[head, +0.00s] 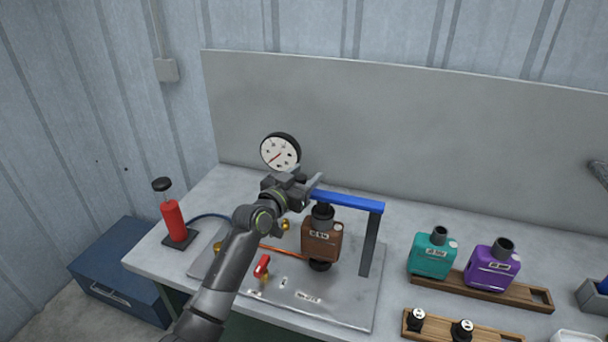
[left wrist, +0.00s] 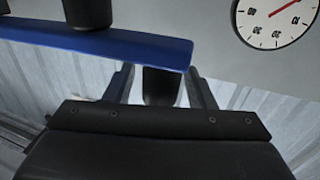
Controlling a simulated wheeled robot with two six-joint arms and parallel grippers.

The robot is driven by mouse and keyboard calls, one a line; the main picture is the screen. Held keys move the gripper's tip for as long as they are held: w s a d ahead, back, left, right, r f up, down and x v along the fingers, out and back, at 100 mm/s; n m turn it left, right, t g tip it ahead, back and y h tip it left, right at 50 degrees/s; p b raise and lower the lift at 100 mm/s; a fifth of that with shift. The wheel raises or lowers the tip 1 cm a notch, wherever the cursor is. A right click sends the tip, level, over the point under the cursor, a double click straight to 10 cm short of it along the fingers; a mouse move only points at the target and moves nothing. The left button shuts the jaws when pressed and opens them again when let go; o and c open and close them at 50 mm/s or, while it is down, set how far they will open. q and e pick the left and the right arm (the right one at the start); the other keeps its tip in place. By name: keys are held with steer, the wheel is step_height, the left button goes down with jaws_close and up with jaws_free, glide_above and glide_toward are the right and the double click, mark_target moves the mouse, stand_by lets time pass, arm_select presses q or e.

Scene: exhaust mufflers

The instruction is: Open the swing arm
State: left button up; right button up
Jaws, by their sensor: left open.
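The swing arm (head: 350,200) is a blue bar on a dark upright post (head: 370,243), reaching left over a brown muffler (head: 321,241). A black plug under the bar sits at the muffler's neck. My left gripper (head: 308,190) is at the bar's free left end. In the left wrist view, the blue bar (left wrist: 120,45) crosses the upper left, and a black upright handle (left wrist: 160,87) near its end stands between my open fingers (left wrist: 163,92). I cannot tell whether they touch it. My right gripper is not in view.
A round gauge (head: 280,152) stands behind my left gripper. A red hand pump (head: 173,220) is at the left, and a red valve handle (head: 262,266) is on the metal plate (head: 335,305). Teal (head: 433,256) and purple (head: 492,268) mufflers sit in a wooden rack at the right.

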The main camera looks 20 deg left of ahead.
arm_select(q)
jaws_close()
stand_by(0.4)
